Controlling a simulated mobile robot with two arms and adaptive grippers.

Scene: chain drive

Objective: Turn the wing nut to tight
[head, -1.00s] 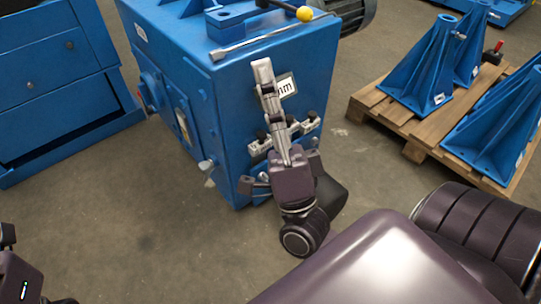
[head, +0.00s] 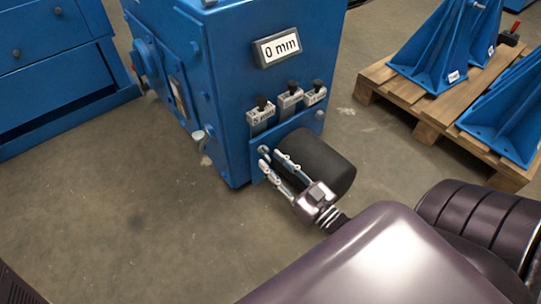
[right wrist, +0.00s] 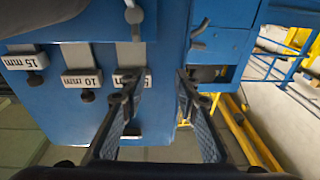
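The blue machine (head: 225,60) stands ahead. A small grey fitting (head: 263,150), which looks like the wing nut, sits low on its front, left of a black cylinder (head: 322,160). A grey two-winged shape in the right wrist view (right wrist: 198,35) appears to be the same part, beyond the fingertips. My right gripper (head: 272,160) is open and empty, its fingers pointing at the fitting; I cannot tell whether they touch it. Its spread fingers also show in the right wrist view (right wrist: 157,85). The nut's tightness cannot be read. My left gripper is out of view.
Above the gripper are a display (head: 277,47) reading 0 mm and several grey mm-labelled blocks (head: 290,97) with black knobs. A pale knob (head: 198,136) is on the machine's left. A wooden pallet (head: 432,110) with blue brackets stands right. The floor (head: 130,220) at left is clear.

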